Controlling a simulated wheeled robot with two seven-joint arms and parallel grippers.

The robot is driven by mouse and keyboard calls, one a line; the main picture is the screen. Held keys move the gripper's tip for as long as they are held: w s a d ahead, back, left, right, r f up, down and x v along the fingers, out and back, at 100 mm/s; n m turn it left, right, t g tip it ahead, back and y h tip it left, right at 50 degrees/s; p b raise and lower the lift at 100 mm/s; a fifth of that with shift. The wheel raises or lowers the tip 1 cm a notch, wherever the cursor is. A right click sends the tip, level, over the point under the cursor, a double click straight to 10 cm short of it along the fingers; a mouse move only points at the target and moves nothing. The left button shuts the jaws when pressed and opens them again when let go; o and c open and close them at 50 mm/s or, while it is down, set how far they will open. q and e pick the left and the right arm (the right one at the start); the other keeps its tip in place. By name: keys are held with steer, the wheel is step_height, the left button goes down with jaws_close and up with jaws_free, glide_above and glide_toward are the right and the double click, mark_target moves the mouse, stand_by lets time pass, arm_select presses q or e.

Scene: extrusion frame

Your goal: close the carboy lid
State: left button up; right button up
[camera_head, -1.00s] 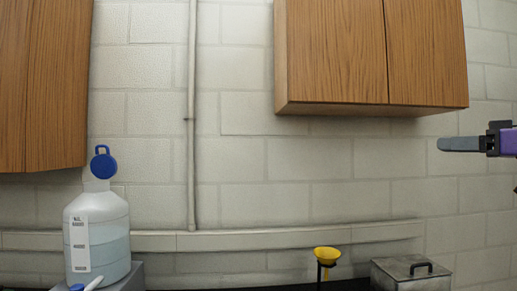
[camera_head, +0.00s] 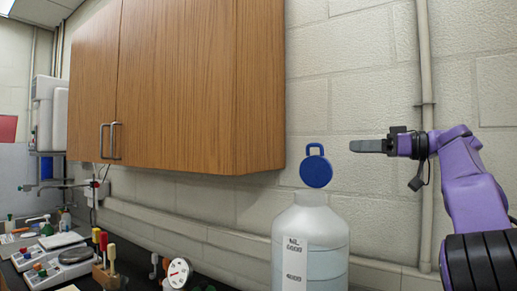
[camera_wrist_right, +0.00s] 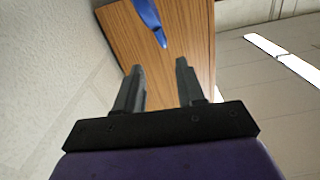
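The carboy (camera_head: 310,240) is a translucent white bottle with a label and pale liquid, upright at the lower right of centre in the head view. Its round blue lid (camera_head: 316,171) with a loop handle stands open, tipped up above the neck. My right gripper (camera_head: 356,146) is right of the lid and slightly higher in the picture, apart from it, fingers pointing left. The right wrist view shows the gripper (camera_wrist_right: 158,82) open and empty. A blue piece (camera_wrist_right: 149,20), apparently the lid edge-on, is beyond the fingertips. My left gripper is not in view.
A wooden wall cabinet (camera_head: 180,85) hangs left of the lid. Scales (camera_head: 65,262), screwdrivers (camera_head: 103,250) in a stand and a round gauge (camera_head: 179,272) crowd the bench at left. A vertical pipe (camera_head: 427,110) runs behind my right arm.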

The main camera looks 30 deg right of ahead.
mark_target(319, 145)
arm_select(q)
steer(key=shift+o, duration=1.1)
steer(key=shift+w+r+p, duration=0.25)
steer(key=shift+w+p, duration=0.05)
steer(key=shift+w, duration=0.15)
arm_select(e)
steer(key=p+x, duration=0.3)
steer(key=x, duration=0.9)
steer(key=shift+a, duration=0.25)
steer(key=shift+s+d+r, duration=0.15)
steer(key=shift+s+d, duration=0.05)
steer(key=shift+s, duration=0.4)
steer(key=c, duration=0.3)
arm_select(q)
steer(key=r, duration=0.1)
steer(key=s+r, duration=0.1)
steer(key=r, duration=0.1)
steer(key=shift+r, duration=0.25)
arm_select(e)
jaws_close()
